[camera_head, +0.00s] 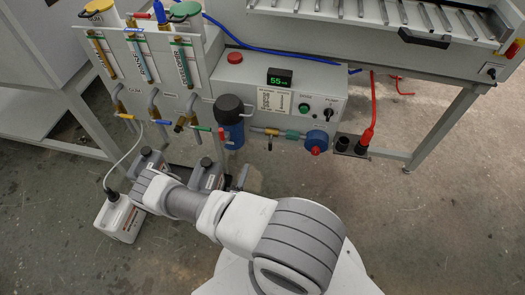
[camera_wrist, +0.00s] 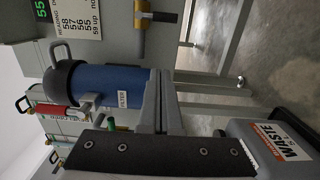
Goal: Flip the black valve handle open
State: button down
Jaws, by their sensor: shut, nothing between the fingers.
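The black valve handle (camera_head: 270,143) hangs down from a brass valve (camera_head: 271,131) on the pipe between the blue filter housing and the blue round fitting. In the wrist view, which is turned on its side, the handle (camera_wrist: 163,17) shows beside the brass body (camera_wrist: 140,18) near the top edge. My gripper (camera_wrist: 158,88) is shut and empty in the wrist view, beside the lower end of the blue filter (camera_wrist: 112,88) and apart from the handle. In the head view, the grey gripper (camera_head: 242,177) is partly visible below and left of the handle.
The blue filter housing (camera_head: 232,132) stands left of the valve. A control box (camera_head: 280,85) with a green display is above. A white canister (camera_head: 122,216) stands at lower left; a waste container (camera_wrist: 275,138) is close to my gripper.

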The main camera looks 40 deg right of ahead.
aim_at(270, 145)
jog(key=shift+d, duration=0.1)
jog(key=w+d+b, duration=0.3)
jog(key=d, duration=0.8)
jog(key=shift+w, duration=0.35)
jog(key=shift+a, duration=0.1)
